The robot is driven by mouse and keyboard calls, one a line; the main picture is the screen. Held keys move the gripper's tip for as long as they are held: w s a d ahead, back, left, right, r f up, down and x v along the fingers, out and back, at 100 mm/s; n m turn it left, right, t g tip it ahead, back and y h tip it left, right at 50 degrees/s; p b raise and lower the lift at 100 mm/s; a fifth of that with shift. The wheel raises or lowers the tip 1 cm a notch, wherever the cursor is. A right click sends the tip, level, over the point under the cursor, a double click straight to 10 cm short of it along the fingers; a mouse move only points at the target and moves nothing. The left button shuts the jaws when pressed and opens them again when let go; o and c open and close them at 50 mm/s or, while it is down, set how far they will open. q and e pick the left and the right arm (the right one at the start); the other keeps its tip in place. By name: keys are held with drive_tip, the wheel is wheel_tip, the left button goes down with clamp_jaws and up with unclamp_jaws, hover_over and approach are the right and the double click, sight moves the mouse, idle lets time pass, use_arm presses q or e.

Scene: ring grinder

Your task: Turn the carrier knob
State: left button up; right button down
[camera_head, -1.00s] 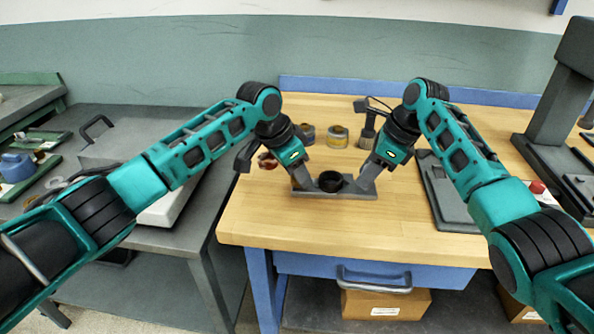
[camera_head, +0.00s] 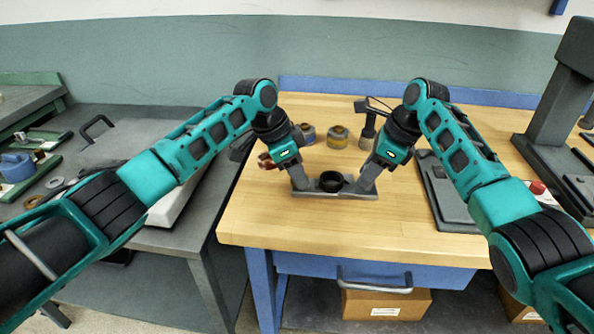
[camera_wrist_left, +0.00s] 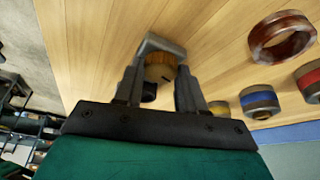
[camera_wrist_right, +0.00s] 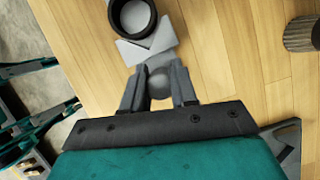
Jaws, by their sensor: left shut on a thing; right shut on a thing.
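A grey carrier (camera_head: 345,195) lies on the wooden table, with a black ring (camera_head: 331,181) at its middle. My left gripper (camera_head: 301,186) is at its left end. The left wrist view shows a tan, ribbed round knob (camera_wrist_left: 160,68) between those fingers, with a grey bracket (camera_wrist_left: 160,43) beyond it. My right gripper (camera_head: 366,184) is at the right end. In the right wrist view its fingers are shut on a grey rounded part (camera_wrist_right: 160,82), beside a V-shaped block (camera_wrist_right: 150,45) and the black ring (camera_wrist_right: 132,17). The fingers partly hide both held parts.
A dark grey fixture (camera_head: 443,190) lies to the right, with a tall machine (camera_head: 560,110) beyond. The table's front is clear.

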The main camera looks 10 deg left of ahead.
use_arm(q)
drive_tip(key=m+g, duration=0.1)
drive_tip(key=m, duration=0.1)
drive_tip(key=m+g, duration=0.1)
drive_tip(key=m, duration=0.2)
drive_tip(key=shift+w, duration=0.15)
drive_tip(key=shift+w+r+m+g, duration=0.15)
drive_tip(key=shift+m+g, duration=0.15)
drive_tip(key=shift+m, duration=1.1)
drive_tip(key=o, duration=1.1)
drive_tip(key=v, duration=0.7)
drive_tip(key=shift+a+r, duration=0.15)
